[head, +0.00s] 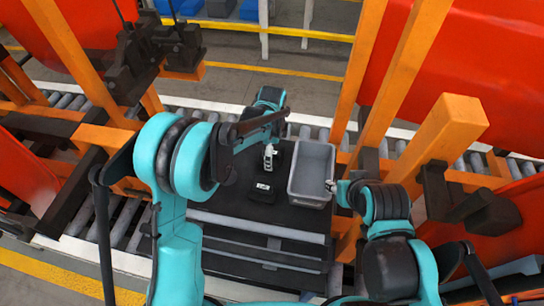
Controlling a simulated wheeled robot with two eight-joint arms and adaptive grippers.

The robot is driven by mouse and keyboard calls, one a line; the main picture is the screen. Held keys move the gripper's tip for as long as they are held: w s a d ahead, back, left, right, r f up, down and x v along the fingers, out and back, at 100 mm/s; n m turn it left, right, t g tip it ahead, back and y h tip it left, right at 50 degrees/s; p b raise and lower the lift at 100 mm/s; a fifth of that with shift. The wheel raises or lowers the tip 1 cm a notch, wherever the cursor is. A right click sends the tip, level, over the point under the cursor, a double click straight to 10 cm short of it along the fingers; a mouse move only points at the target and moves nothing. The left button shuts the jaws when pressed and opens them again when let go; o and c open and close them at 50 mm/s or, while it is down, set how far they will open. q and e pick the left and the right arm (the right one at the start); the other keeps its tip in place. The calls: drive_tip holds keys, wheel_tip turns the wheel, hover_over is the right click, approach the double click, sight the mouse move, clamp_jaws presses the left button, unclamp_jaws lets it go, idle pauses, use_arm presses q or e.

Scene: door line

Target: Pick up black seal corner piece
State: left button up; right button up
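A small black piece (262,194) with a light mark lies on the dark table in front of me; it may be the black seal corner piece, but it is too small and dark to be sure. My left gripper (268,160) points down just above and behind it, left of the grey bin. Its fingers are too small to tell whether they are open or shut. My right gripper (331,186) is at the right rim of the grey bin (311,172), and its fingers cannot be made out clearly.
The dark table (225,200) has bare room at its left and front. Orange posts (410,75) and red door panels (500,60) stand close on the right, with more on the left. Roller conveyors (90,225) run behind and beside the table.

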use_arm(q)
drive_tip(key=c, duration=1.2)
wheel_tip(320, 180, up, 10)
drive_tip(key=shift+p, duration=0.75)
drive_tip(key=o, duration=0.5)
drive_tip(key=c, duration=0.6)
drive_tip(key=shift+c, duration=0.2)
